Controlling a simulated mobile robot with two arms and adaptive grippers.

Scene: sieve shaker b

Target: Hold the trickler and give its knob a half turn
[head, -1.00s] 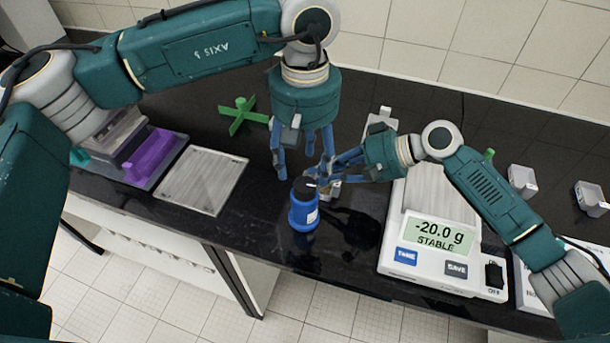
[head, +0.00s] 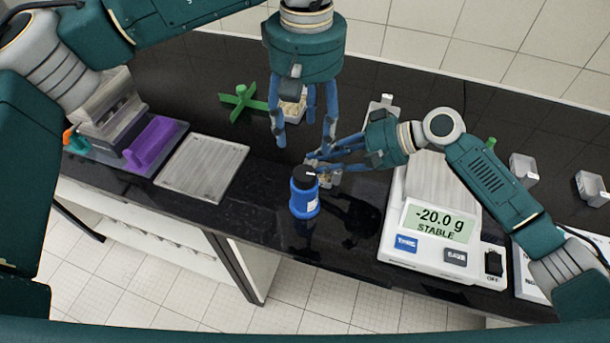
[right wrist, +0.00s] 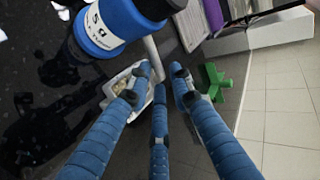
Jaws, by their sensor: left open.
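The trickler (head: 304,196), a blue upright body with a black knob (head: 304,176), stands on the dark bench top. A white mark shows on the knob's right side. Its blue body (right wrist: 105,35) with a white label also shows at the upper left of the right wrist view. My left gripper (head: 304,145) is open and empty, above and behind the knob, its fingers pointing down. My right gripper (head: 318,165) comes in from the right close to the trickler. In the right wrist view its fingertips (right wrist: 161,82) are apart, and the trickler is beside them, not between them.
A balance (head: 432,222) reading -20.0 g stands to the right. A green cross-shaped piece (head: 243,102) lies behind on the left, near a small tray of pale pieces (head: 292,108). A flat grey plate (head: 203,167) and a purple block (head: 152,142) are at left. The bench's front edge is close to the trickler.

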